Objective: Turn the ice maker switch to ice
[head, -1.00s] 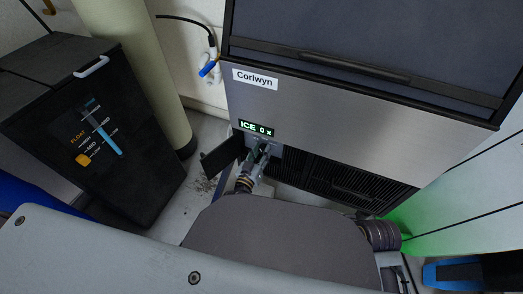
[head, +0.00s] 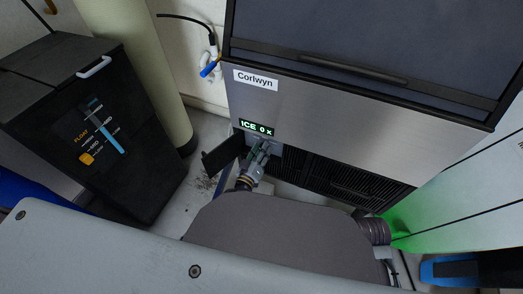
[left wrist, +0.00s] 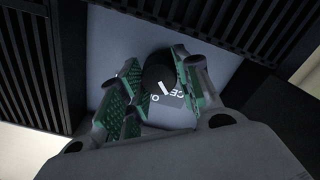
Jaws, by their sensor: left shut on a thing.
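The ice maker (head: 345,110) has a steel front and a lit display (head: 258,128) reading "ICE 0 X". Its switch is a round black knob (left wrist: 157,70) with a white mark, on a grey panel in the left wrist view. The mark points down and slightly right, close to partly hidden printed letters (left wrist: 177,93). My left gripper (head: 262,149) reaches into the recess under the display. In the left wrist view its green-padded fingers (left wrist: 156,73) are on both sides of the knob, shut on it. In the head view the knob cannot be made out. My right gripper is not in view.
A small dark flap (head: 223,154) stands open left of the recess. Black vent slats (head: 345,180) lie to its right. A black bin (head: 95,135) with a float gauge stands at the left, beside a pale column (head: 150,75). A blue-handled valve (head: 209,69) is on the wall.

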